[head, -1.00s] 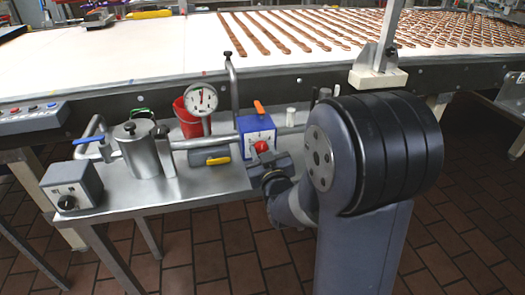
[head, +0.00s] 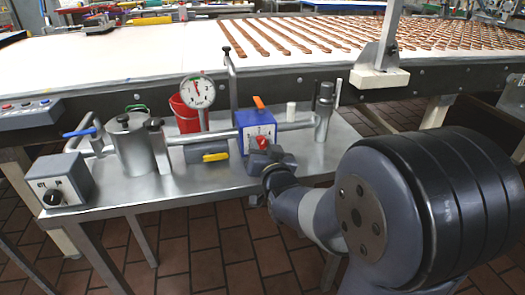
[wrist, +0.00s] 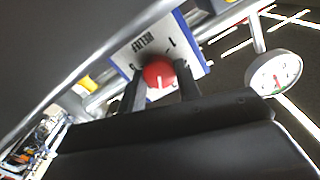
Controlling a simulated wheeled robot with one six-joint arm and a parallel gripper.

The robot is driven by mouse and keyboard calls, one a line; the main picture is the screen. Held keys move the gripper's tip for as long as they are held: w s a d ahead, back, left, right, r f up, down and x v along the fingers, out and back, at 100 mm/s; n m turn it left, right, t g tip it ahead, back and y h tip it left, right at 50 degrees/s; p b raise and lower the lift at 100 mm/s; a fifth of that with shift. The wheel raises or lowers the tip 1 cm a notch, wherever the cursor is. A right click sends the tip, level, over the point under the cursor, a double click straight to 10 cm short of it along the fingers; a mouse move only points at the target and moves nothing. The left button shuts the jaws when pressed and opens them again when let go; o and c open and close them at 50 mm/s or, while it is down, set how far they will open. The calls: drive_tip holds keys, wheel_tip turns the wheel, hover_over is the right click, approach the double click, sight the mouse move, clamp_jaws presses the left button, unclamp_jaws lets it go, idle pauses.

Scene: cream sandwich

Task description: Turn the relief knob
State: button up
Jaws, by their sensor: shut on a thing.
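The relief knob (wrist: 158,73) is red with a white pointer mark. It sits on a white dial plate (wrist: 135,50) lettered RELIEF, on the front of a blue box (head: 250,124) with an orange lever on top. In the head view the red knob (head: 262,142) shows just above my gripper (head: 268,158). In the wrist view the fingers of my gripper (wrist: 159,82) are on either side of the knob, shut on it. A round gauge (head: 197,92) with a red needle stands left of the box; it also shows in the wrist view (wrist: 274,73).
A steel bench (head: 205,185) carries a cylindrical pot (head: 133,150), a grey box with a black knob (head: 62,182), a yellow-handled part (head: 208,153) and a red bucket (head: 182,115). A conveyor with brown strips lies behind. The floor in front is clear.

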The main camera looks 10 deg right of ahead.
idle(0.3)
drive_tip(key=o, duration=1)
drive_tip(key=shift+s, duration=0.1)
drive_tip(key=s, duration=1)
drive_tip(key=shift+s+p, duration=0.35)
drive_tip(key=shift+w, duration=0.15)
